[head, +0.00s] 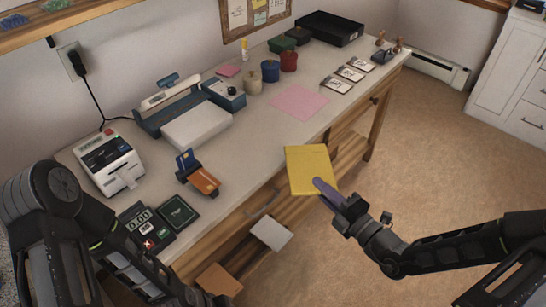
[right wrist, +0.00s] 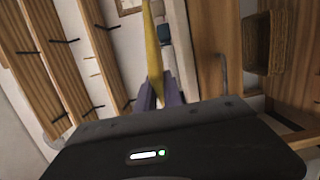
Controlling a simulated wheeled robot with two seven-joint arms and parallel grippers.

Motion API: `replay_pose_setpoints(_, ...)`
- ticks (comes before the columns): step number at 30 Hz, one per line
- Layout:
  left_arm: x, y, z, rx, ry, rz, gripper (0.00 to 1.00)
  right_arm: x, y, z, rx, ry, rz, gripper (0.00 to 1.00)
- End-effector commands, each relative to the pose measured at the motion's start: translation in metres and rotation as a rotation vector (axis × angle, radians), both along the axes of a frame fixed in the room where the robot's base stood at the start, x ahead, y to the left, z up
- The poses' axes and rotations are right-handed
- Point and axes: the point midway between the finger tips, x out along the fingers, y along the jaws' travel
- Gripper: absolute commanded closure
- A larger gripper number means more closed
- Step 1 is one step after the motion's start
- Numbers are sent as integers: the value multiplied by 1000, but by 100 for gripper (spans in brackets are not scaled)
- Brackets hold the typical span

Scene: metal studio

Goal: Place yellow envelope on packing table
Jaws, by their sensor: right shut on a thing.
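The yellow envelope (head: 310,168) is held up flat in the head view, in front of the table's front edge. My right gripper (head: 322,186) is shut on the envelope's lower right part. In the right wrist view the envelope (right wrist: 153,50) shows nearly edge-on between the purple fingers (right wrist: 160,98). The packing table (head: 250,150) is a long, light-topped bench running from lower left to upper right. A pink sheet (head: 299,102) lies on its top, beyond the envelope. My left arm is at the lower left, and its fingers are not in view.
A label printer (head: 110,163), a scale with a green screen (head: 178,211), a card holder (head: 197,178) and a white-grey machine (head: 190,120) stand on the left half. Jars (head: 270,70), cards (head: 352,73) and a black tray (head: 330,28) are farther back. Bare tabletop lies around the pink sheet.

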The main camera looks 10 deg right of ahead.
Motion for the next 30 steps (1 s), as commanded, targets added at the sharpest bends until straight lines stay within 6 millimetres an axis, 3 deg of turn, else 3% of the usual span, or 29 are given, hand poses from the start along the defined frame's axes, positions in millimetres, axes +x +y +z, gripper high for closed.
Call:
replay_pose_setpoints(8,0,0,-3,0,0,0,64,7,3,-2,-3,5,20,100)
replay_pose_setpoints(14,0,0,-13,0,0,0,64,40,15,-3,-13,21,90,100)
replay_pose_setpoints(22,0,0,-25,1,-1,0,64,97,39,35,-10,8,175,100)
replay_pose_setpoints(25,0,1,-27,1,-1,0,64,108,46,48,-4,0,189,100)
replay_pose_setpoints(30,0,0,-27,1,-1,0,64,111,47,53,1,0,193,100)
